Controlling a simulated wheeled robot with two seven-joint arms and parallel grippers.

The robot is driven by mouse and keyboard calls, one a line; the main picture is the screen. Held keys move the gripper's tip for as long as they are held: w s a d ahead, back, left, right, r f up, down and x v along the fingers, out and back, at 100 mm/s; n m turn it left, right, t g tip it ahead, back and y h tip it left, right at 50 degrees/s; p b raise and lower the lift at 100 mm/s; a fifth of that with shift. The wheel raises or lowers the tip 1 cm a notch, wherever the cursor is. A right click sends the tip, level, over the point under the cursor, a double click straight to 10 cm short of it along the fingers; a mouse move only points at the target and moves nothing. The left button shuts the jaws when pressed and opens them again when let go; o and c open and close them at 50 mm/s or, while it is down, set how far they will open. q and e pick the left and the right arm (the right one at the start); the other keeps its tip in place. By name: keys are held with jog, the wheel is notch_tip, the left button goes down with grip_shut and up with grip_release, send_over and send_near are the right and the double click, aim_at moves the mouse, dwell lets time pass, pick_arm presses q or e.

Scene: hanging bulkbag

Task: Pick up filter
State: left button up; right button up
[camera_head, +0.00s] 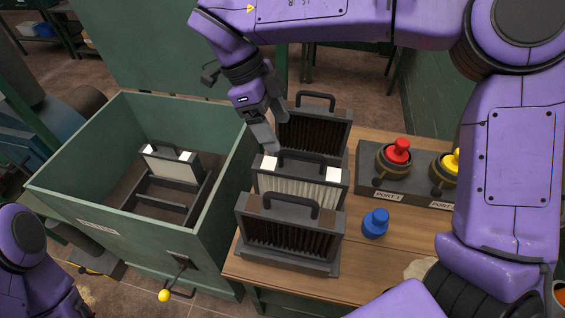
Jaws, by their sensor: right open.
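Three framed filters with dark top handles stand in a row on the wooden table. The rear filter (315,133) has dark brown pleats, the middle filter (300,189) has clean white pleats and white top corners, and the front filter (288,238) has dark pleats. Another white filter (172,166) stands in a rack inside the green box (222,190). My right gripper (270,132) is open, pointing down, at the left edge of the rear filter and above the middle one. It appears empty; whether it touches a filter I cannot tell. My left gripper is out of view; only its arm shows lower left.
A blue knob (375,223) stands on the table (385,253) right of the filters. Behind it is a grey block with a red knob (398,151) and a yellow knob (452,162), labelled as ports. The box has a lever with a yellow ball (164,295). Its top is open.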

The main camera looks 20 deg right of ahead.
aim_at(294, 156)
jog(key=shift+x, duration=1)
jog(key=s+f, duration=0.1)
jog(key=s+d+f, duration=0.1)
jog(key=s, duration=0.1)
jog(key=shift+s+d+f, duration=0.2)
jog(key=f, duration=0.1)
jog(key=d+f, duration=0.1)
jog(key=f, duration=0.1)
jog(key=w+f+p, duration=0.1)
jog(key=f, duration=0.1)
jog(key=shift+d+f, duration=0.1)
jog(key=shift+d, duration=0.15)
jog(key=shift+s, duration=0.45)
jog(key=shift+r, duration=0.2)
jog(key=c, duration=0.4)
jog(key=shift+w+f, duration=0.1)
jog(key=c, duration=1)
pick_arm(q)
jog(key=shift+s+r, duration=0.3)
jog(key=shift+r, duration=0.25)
pick_arm(e)
grip_shut()
